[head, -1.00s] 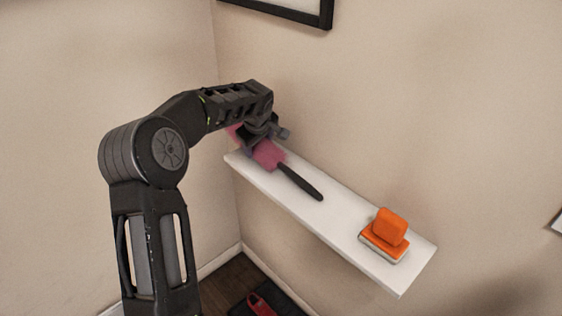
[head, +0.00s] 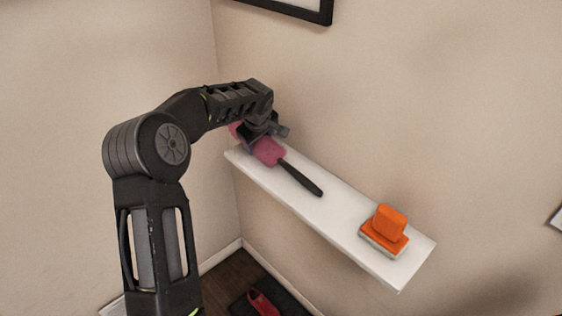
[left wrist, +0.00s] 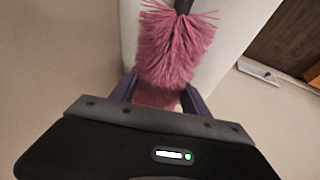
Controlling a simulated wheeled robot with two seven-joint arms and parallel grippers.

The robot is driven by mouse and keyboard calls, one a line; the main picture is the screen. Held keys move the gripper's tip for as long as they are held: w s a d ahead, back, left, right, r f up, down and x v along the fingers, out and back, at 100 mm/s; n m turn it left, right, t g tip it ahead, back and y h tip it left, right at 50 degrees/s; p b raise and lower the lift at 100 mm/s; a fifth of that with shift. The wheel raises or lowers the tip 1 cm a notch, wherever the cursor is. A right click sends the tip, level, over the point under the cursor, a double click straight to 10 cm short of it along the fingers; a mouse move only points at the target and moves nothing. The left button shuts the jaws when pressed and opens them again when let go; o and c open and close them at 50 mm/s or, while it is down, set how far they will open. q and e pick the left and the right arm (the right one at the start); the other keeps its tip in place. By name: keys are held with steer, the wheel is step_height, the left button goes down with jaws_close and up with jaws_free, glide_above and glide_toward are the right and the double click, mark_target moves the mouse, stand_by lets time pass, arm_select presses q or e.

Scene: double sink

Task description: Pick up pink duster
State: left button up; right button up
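The pink duster (head: 268,151) lies along the white shelf, its black handle (head: 302,179) pointing toward the shelf's middle. My left gripper (head: 262,137) is over the fluffy head at the shelf's far left end and hides part of it. In the left wrist view the pink head (left wrist: 172,48) runs between the two spread fingers of my left gripper (left wrist: 160,96), with one finger on each side. The fingers look open; whether they touch the bristles is hard to tell. My right gripper is not in view.
The white shelf (head: 345,228) is fixed to the beige wall. An orange and white scrubber (head: 386,232) sits near its right end. The shelf between handle and scrubber is clear. A black picture frame (head: 300,8) hangs above. A red item (head: 262,303) lies on a dark mat below.

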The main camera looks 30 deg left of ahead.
arm_select(q)
steer(key=c, duration=0.6)
steer(key=shift+c, duration=0.2)
steer(key=shift+r, duration=0.15)
step_height(320, 180, up, 10)
steer(key=shift+f+b, duration=0.15)
steer(key=shift+b, duration=0.65)
